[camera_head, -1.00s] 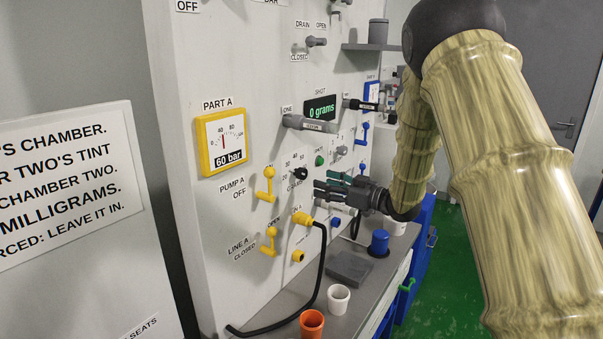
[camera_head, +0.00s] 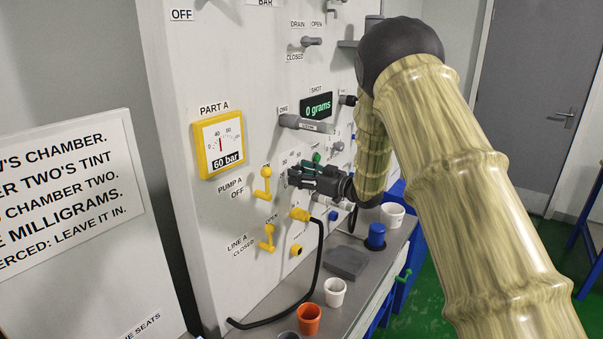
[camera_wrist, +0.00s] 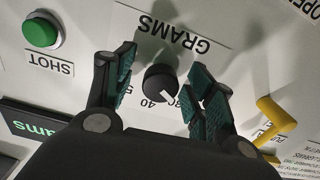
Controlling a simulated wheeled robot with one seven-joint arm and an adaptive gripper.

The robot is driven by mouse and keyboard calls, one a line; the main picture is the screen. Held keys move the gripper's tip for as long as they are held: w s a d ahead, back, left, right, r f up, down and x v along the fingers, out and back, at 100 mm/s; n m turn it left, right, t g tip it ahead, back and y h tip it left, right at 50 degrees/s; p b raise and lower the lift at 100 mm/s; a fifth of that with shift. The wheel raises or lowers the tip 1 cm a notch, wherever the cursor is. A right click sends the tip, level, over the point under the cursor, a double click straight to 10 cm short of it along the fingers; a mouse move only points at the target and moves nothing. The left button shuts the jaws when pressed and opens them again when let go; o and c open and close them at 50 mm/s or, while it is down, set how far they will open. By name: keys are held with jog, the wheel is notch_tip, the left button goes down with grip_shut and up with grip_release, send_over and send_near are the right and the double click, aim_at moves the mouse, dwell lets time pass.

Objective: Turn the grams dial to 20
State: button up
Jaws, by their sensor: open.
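The black grams dial (camera_wrist: 160,83) shows in the wrist view between my two open fingers, under the upside-down GRAMS label. Its white pointer mark lies toward the lower right, between the 40 and a partly hidden number. In the head view my gripper (camera_head: 297,174) is at the panel and hides the dial. In the wrist view my gripper (camera_wrist: 163,88) has one finger on each side of the dial, and I cannot tell if either touches it. The shot display (camera_head: 318,106) reads 0 grams.
A green SHOT button (camera_wrist: 41,31) is at the upper left in the wrist view. A yellow lever (camera_head: 264,184) is left of my gripper. A yellow hose plug (camera_head: 300,214) is below. Orange (camera_head: 308,319) and white (camera_head: 335,291) cups stand on the shelf.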

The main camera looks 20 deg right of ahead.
jog(key=shift+s+a+r, duration=0.1)
jog(key=shift+a+r, duration=0.05)
jog(key=shift+a, duration=0.05)
jog(key=shift+c, duration=0.3)
jog(key=shift+d, duration=0.2)
jog(key=c, duration=1)
jog(key=shift+a, duration=0.2)
jog(key=n+b, duration=0.3)
jog(key=b, duration=0.1)
jog(key=n+b, duration=0.2)
jog(key=b, duration=0.2)
jog(key=shift+d+f+n, duration=0.15)
jog(key=shift+f+n, duration=0.05)
jog(key=shift+n, duration=0.2)
jog(key=shift+b, duration=0.4)
